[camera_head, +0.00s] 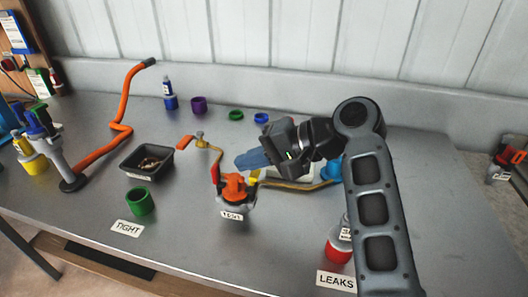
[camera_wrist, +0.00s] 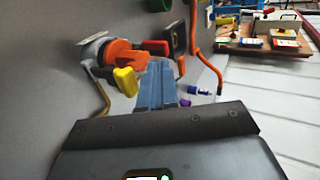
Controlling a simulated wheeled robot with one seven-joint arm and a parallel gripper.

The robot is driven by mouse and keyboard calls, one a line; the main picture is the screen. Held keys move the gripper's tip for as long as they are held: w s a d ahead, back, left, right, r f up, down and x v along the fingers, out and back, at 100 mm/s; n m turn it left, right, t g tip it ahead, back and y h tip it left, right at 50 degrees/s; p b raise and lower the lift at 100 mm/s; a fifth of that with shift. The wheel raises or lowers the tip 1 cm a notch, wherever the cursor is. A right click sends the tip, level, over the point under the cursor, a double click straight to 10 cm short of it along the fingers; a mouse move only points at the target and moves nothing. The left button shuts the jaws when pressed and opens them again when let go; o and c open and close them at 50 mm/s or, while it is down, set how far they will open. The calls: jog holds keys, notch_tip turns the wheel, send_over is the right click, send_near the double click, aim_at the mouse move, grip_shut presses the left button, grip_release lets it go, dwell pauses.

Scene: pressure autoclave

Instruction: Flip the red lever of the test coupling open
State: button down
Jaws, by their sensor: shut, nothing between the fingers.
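The test coupling (camera_head: 235,188) is an orange body on a metal base, with a "TEST" label in front. Its red lever (camera_head: 215,171) stands up on its left side in the head view, and a yellow lever (camera_head: 254,177) is on its right. In the wrist view the orange coupling (camera_wrist: 122,54) is left of the fingers, with the yellow lever (camera_wrist: 125,81) close to them and the red lever (camera_wrist: 155,47) beyond. My gripper (camera_head: 240,162) has its blue fingers together, empty, just above and behind the coupling. I cannot tell whether they touch it.
A brass valve (camera_head: 200,139) with an orange-red handle stands behind the coupling. A black tray (camera_head: 146,164), a green cup (camera_head: 140,201) and an orange pipe (camera_head: 105,145) are to the left. A red-based bottle (camera_head: 338,247) stands front right by the "LEAKS" label.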

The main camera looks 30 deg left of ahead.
aim_at(218, 169)
jog(key=shift+x, duration=2.15)
jog(key=shift+a+r, duration=0.1)
jog(key=shift+a, duration=0.05)
